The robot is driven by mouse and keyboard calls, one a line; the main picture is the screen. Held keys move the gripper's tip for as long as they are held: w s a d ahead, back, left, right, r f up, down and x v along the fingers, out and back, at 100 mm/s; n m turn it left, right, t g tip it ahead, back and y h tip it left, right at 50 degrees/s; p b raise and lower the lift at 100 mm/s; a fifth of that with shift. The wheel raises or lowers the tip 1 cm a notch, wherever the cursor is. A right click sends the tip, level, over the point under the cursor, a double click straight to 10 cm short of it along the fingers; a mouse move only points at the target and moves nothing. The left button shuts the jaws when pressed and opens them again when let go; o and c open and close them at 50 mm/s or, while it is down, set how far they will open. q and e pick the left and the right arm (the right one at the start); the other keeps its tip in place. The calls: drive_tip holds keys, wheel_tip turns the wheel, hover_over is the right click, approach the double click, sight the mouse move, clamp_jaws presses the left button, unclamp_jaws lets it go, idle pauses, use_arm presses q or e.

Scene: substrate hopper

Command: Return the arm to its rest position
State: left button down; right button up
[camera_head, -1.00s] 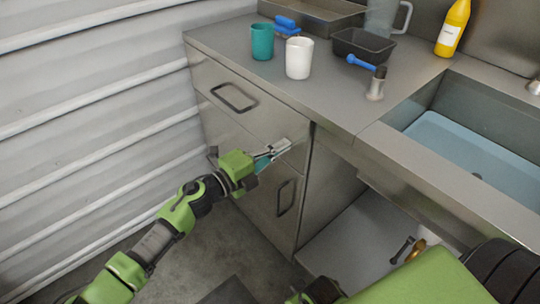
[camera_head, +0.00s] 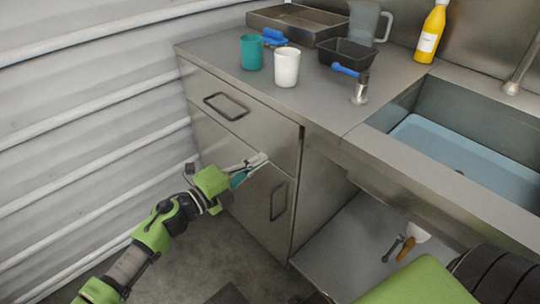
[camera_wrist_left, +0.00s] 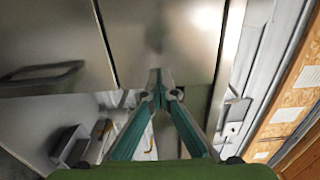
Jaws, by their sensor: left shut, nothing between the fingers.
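My left gripper (camera_head: 262,160) comes in from the left in the head view, in front of the steel cabinet (camera_head: 235,130) below its top drawer. Its fingers are shut with nothing between them; from the head view I cannot tell whether the tips touch the cabinet front. In the left wrist view the closed teal-lined fingers (camera_wrist_left: 162,82) meet at their tips before a metal panel. My left arm (camera_head: 155,235) reaches up from the bottom left. A green part of my right arm (camera_head: 425,285) shows at the bottom right; its gripper is out of the picture.
The counter holds a teal cup (camera_head: 251,52), a white cup (camera_head: 286,68), a black tray (camera_head: 346,54) and a yellow bottle (camera_head: 431,32). The sink (camera_head: 400,110) is at right. Tools (camera_head: 407,248) lie on the lower shelf (camera_head: 340,250). Corrugated wall (camera_head: 90,110) stands left.

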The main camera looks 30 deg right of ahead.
use_arm(q)
drive_tip(key=v, duration=0.8)
drive_tip(key=shift+a+f+p, duration=0.2)
drive_tip(key=shift+p, duration=0.2)
use_arm(e)
drive_tip(key=f, duration=0.2)
drive_tip(key=s+f, duration=0.1)
drive_tip(key=f, duration=0.1)
drive_tip(key=shift+d, duration=0.2)
